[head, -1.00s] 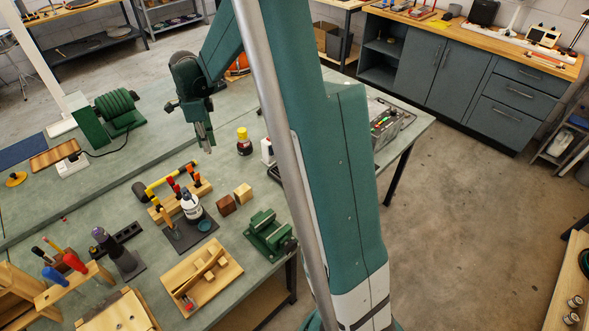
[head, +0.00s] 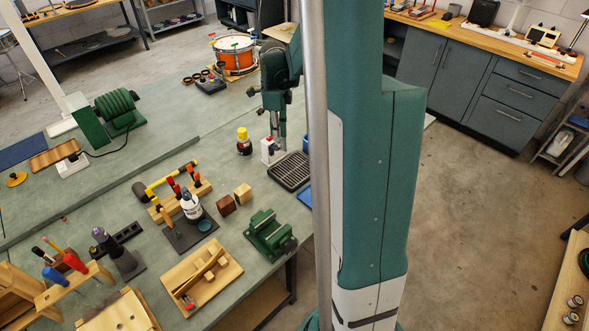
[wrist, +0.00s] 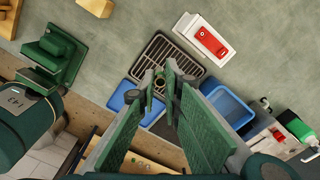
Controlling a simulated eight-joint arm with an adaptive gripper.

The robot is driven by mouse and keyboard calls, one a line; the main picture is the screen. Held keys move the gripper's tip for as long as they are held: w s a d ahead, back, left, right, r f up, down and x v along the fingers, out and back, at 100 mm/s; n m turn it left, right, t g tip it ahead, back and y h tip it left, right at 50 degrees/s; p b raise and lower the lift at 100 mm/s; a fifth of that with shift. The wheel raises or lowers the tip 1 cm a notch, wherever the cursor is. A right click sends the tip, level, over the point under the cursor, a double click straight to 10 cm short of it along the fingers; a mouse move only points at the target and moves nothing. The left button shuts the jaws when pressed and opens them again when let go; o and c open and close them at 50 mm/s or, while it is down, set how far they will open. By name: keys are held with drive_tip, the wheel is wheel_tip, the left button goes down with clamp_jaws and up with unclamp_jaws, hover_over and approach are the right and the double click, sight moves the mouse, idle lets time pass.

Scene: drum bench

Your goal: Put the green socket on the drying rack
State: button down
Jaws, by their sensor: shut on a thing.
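The dark slatted drying rack (head: 289,171) lies on the bench right of the white box; it also shows in the wrist view (wrist: 184,52). My gripper (head: 279,146) points down over the bench near the rack's back edge in the head view. In the wrist view its fingertips (wrist: 165,82) are shut on a small dark green ring-like piece, the green socket (wrist: 159,84), seen against the near side of the rack. The socket is too small to make out in the head view. I cannot tell its exact height above the rack.
A yellow-capped bottle (head: 244,142) stands to the left. A green vise (head: 268,233) is nearer the front. An orange drum (head: 234,53) stands at the back.

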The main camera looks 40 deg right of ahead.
drive_tip(key=s+d+m, duration=0.1)
drive_tip(key=s+d, duration=0.5)
drive_tip(key=shift+w+a+f, duration=0.15)
drive_tip(key=shift+f, duration=1.15)
drive_tip(key=shift+w+a+f, duration=0.1)
drive_tip(key=shift+a+f, duration=0.05)
drive_tip(key=shift+f, duration=1.1)
drive_tip(key=shift+f, duration=2.95)
drive_tip(key=shift+f, duration=0.1)
drive_tip(key=shift+f, duration=1.95)
drive_tip(key=shift+f+b, duration=0.25)
drive_tip(key=shift+b, duration=0.1)
